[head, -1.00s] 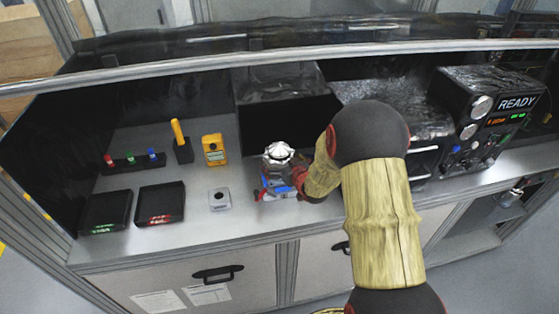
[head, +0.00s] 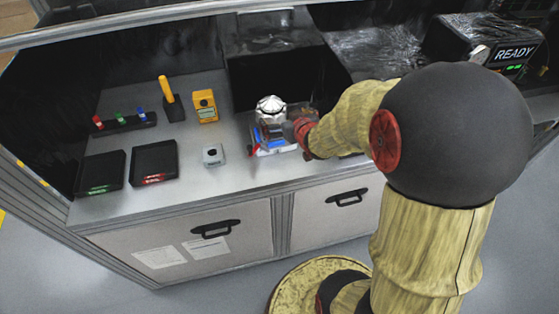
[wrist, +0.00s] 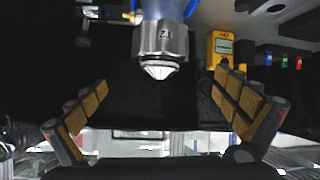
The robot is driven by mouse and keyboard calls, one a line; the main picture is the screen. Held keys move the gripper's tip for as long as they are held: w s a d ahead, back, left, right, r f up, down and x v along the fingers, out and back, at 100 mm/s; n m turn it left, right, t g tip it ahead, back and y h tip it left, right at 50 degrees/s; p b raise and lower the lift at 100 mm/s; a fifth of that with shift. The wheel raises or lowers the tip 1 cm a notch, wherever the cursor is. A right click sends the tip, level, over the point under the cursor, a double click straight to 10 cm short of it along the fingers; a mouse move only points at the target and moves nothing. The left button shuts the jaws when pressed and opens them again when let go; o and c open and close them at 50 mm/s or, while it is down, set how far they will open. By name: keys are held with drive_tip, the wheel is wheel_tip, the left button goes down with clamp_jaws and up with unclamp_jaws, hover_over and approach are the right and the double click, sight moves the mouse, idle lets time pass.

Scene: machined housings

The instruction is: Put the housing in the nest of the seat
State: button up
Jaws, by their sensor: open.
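The silver housing (head: 270,106), with a faceted top, stands upright at the blue-and-white fixture (head: 268,146) on the bench. I cannot tell how it is seated there. In the wrist view the housing (wrist: 160,42) appears upside down, its cone tip towards the picture's bottom, with a blue part above it. My gripper (wrist: 165,112) is open and empty, its tan-padded fingers spread wide with the housing between and beyond them, not touching. In the head view my gripper (head: 287,130) is just right of the fixture, partly hidden by its own wrist.
A small grey block (head: 213,155) with a dark centre lies left of the fixture. Two black trays (head: 154,163), a yellow meter (head: 205,107), a yellow-handled tool (head: 168,96) and coloured pegs (head: 120,122) stand further left. A black READY box (head: 480,40) is at right.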

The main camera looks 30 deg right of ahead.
drive_tip(key=s+a+r+g, duration=0.3)
drive_tip(key=s+a+r, duration=0.6)
drive_tip(key=s+r, duration=0.15)
drive_tip(key=s+a+r+g+y, duration=0.1)
drive_tip(key=s+a, duration=0.3)
drive_tip(key=s, duration=0.4)
drive_tip(key=s+a+r+n+g+y, duration=0.1)
drive_tip(key=s+a+g, duration=0.1)
drive_tip(key=s+a, duration=0.2)
drive_tip(key=s, duration=0.3)
drive_tip(key=shift+s+a, duration=0.2)
drive_tip(key=shift+s, duration=0.2)
wheel_tip(320, 180, down, 14)
drive_tip(key=b, duration=1.4)
drive_tip(key=shift+f+b, duration=0.25)
drive_tip(key=shift+b, duration=0.1)
